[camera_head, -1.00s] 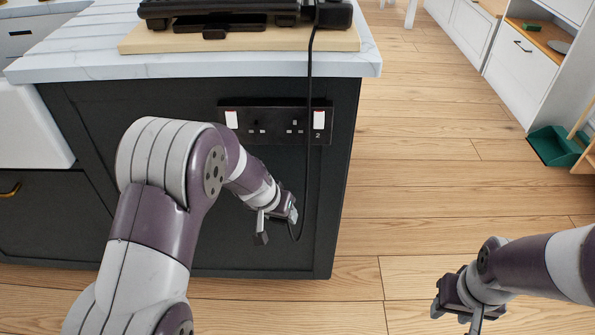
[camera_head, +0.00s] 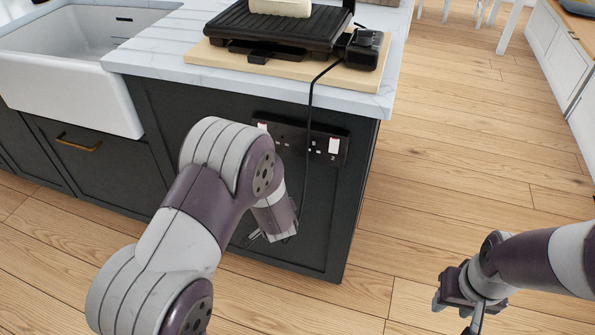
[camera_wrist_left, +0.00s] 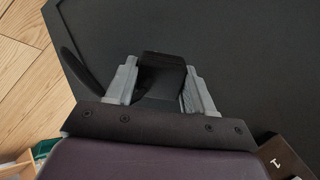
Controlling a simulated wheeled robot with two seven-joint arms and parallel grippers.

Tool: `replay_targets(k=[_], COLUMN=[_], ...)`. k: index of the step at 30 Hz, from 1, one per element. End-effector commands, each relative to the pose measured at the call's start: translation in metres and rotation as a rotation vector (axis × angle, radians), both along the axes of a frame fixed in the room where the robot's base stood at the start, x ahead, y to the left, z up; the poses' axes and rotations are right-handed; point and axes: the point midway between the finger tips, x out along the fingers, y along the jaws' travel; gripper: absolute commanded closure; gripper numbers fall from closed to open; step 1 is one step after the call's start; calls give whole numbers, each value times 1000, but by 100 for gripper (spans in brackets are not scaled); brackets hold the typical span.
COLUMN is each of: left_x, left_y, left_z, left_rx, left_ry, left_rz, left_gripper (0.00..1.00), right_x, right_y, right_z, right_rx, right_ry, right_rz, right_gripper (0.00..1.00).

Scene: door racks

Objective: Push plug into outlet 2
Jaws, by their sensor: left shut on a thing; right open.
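The black double outlet panel (camera_head: 300,140) is on the dark end of the kitchen island. Outlet 2 is its right socket, beside a white switch (camera_head: 334,146) and the numeral 2. My left gripper (camera_head: 268,238) is below the panel, close to the dark cabinet face. In the left wrist view its fingers are shut on the black plug (camera_wrist_left: 163,75), apart from the sockets. A black cord (camera_head: 309,110) hangs from the counter, crosses in front of the panel and runs down towards that gripper. My right gripper (camera_head: 462,305) is open and empty over the floor at the lower right.
A black grill (camera_head: 280,28) stands on a wooden board (camera_head: 225,55) on the white counter (camera_head: 160,62). A white sink (camera_head: 70,75) is at the left. The wooden floor (camera_head: 460,170) to the right is clear. A panel corner marked 1 (camera_wrist_left: 284,158) shows in the left wrist view.

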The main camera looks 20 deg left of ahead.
Motion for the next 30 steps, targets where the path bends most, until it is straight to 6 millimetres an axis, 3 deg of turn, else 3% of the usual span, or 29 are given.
replay_targets(k=[1,5,10,12,15,30], left_x=[-2,-6,-24,-35,-47,-52], left_y=[-3,-13,-40,-53,-65,-70], left_z=[18,50,114,139,159,165], left_rx=[65,251,465,516,551,563], left_ry=[-41,-202,-480,-582,-667,-710], left_rz=[-53,-207,-422,-490,-541,-561], left_gripper=[82,82,82,82,82,82], right_x=[0,0,0,0,0,0], right_y=[0,0,0,0,0,0], right_z=[19,45,91,105,113,113], right_rx=[0,0,0,0,0,0], right_ry=[0,0,0,0,0,0], right_rz=[0,0,0,0,0,0], right_gripper=[57,57,57,57,57,57])
